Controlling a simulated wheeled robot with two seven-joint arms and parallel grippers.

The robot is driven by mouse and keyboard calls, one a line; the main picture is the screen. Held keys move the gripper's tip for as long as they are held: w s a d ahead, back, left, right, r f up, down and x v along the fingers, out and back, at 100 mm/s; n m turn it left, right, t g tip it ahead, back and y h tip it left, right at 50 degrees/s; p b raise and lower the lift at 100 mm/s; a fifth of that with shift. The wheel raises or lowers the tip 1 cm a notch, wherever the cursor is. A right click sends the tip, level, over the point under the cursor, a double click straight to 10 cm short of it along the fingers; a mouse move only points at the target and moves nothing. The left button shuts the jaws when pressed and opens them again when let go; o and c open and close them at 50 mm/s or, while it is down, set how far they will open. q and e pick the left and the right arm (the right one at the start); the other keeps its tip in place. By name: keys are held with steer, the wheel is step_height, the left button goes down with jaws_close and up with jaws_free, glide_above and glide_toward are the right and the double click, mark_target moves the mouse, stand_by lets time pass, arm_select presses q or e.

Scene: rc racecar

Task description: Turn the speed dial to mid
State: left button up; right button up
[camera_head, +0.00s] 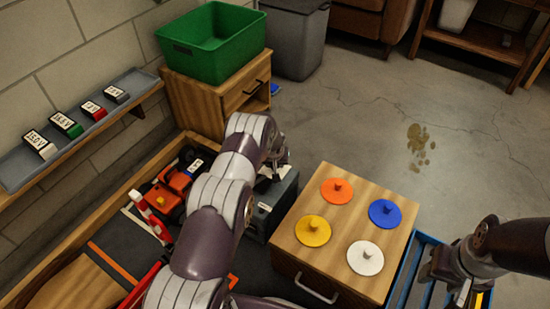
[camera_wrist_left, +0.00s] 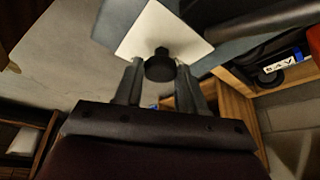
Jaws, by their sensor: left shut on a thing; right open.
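The speed dial is a black round knob (camera_wrist_left: 160,66) on a white square plate (camera_wrist_left: 140,35) in the left wrist view. My left gripper (camera_wrist_left: 160,84) is shut on the knob, one finger on each side. In the head view, a dark grey box (camera_head: 283,202) stands beside the wooden disc cabinet, and my left arm reaches over it. The arm hides the dial there, so its setting cannot be read. My right gripper (camera_head: 462,285) is open and empty at the lower right, beside the blue tray.
An orange toy racecar (camera_head: 172,188) lies in the wooden-edged bay at left. A wooden cabinet (camera_head: 306,255) carries several coloured discs. A blue tray (camera_head: 405,272) is right of it. A grey shelf (camera_head: 20,178) holds several labelled packs. A green bin (camera_head: 213,48) stands behind.

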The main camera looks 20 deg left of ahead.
arm_select(q)
steer(key=shift+s+a+r+m, duration=0.1)
steer(key=shift+m, duration=0.3)
steer(key=shift+m+h, duration=0.5)
steer(key=shift+m, duration=0.3)
steer(key=shift+a+f+m+h+b, duration=0.15)
steer(key=shift+m+h+b, duration=0.4)
steer(key=shift+m, duration=0.85)
steer(key=o, duration=1)
steer(key=shift+o, duration=0.2)
